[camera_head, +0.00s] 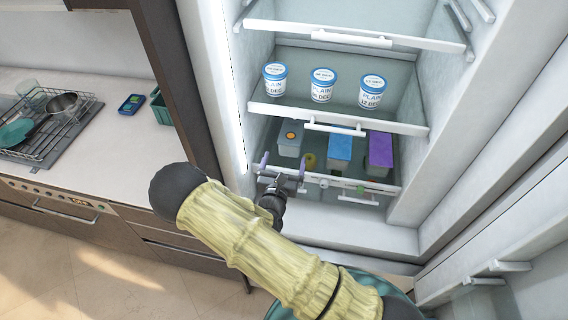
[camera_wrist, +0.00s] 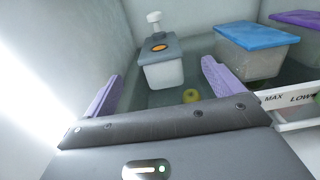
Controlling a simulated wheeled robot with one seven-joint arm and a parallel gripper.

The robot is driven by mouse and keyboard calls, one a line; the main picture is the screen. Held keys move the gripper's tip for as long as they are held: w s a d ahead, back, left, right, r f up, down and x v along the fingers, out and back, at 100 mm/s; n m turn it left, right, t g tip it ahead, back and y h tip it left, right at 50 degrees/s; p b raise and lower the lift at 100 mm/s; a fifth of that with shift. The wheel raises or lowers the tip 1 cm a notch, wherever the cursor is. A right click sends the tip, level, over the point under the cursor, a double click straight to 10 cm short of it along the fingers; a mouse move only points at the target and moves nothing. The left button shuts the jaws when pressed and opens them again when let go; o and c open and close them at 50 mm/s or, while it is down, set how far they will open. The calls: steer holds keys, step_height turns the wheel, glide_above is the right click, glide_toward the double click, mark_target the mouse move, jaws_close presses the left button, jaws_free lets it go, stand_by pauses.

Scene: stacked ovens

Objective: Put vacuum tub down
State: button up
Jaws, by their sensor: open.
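The vacuum tub (camera_head: 290,143), a pale box with a grey lid and an orange disc, stands upright on the fridge's low shelf at the left. In the wrist view the vacuum tub (camera_wrist: 163,72) shows a white knob at its back. My gripper (camera_head: 283,168) is open and empty in front of the tub. In the wrist view its purple fingers (camera_wrist: 160,88) are spread wide, with the tub beyond and between them, apart from both. The tub's lower front shows no contact with the fingers.
A yellow-green round item (camera_wrist: 191,96) lies beside the tub. A blue-lidded box (camera_head: 339,150) and a purple-lidded box (camera_head: 379,151) stand to the right. A white shelf (camera_head: 340,116) with three yogurt tubs is above. The fridge's left wall is close to the gripper.

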stand_by(0.6)
steer(key=s+d+r+m+g+h, duration=0.3)
steer(key=s+d+m+g+h, duration=0.2)
steer(key=d+m+g, duration=0.35)
steer(key=s+d+r+m+g+h, duration=0.35)
steer(key=s+d+m+g, duration=0.25)
steer(key=d+m, duration=0.45)
steer(key=s+r+m+g+y, duration=0.2)
steer(key=s+m+g+y, duration=0.2)
steer(key=s+m+y, duration=0.55)
steer(key=w+a+r+m+t+y, duration=0.1)
steer(key=a+r+m+t+y, duration=0.1)
steer(key=r+m, duration=0.3)
steer(key=shift+a+r+t, duration=0.35)
steer(key=shift+a+t, duration=0.15)
steer(key=shift+t, duration=0.25)
